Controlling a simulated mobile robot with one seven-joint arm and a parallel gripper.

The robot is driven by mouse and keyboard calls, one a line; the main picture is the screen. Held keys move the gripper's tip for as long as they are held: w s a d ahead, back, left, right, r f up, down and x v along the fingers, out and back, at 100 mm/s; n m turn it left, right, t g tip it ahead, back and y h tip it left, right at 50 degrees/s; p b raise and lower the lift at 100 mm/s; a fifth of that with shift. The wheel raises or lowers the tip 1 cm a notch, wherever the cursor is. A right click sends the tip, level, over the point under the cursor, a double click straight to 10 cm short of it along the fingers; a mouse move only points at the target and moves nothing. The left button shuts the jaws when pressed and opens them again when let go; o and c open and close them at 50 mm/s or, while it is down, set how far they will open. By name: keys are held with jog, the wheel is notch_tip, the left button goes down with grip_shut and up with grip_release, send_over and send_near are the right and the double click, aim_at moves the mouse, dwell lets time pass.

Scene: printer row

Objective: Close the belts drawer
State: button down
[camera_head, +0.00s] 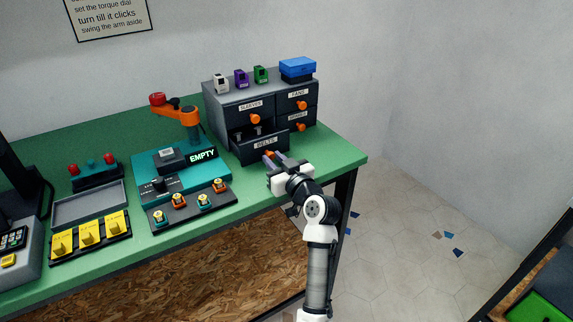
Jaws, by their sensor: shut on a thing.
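The belts drawer (264,147) is the lower left drawer of a grey drawer cabinet (211,100) and carries a "BELTS" label. It stands pulled out, and a few small pale items show inside it. My gripper (271,156) is at the front of this drawer, with its fingers close together at the drawer's orange handle. The handle is mostly hidden by the fingers. The sleeves drawer (241,111) above and the two right drawers, with the "FANS" drawer (292,97) on top, look shut.
A blue box (297,67) and several small coloured items stand on the cabinet. A teal device with an "EMPTY" display (202,156) and an orange arm stands left of the drawer. The green table's (335,153) right end is clear.

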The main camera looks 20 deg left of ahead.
jog(key=shift+w, duration=0.15)
jog(key=c, duration=1.2)
grip_release()
jog(key=b+v, duration=0.3)
jog(key=v, duration=1)
jog(key=shift+s+d, duration=0.2)
jog(key=shift+s, duration=0.15)
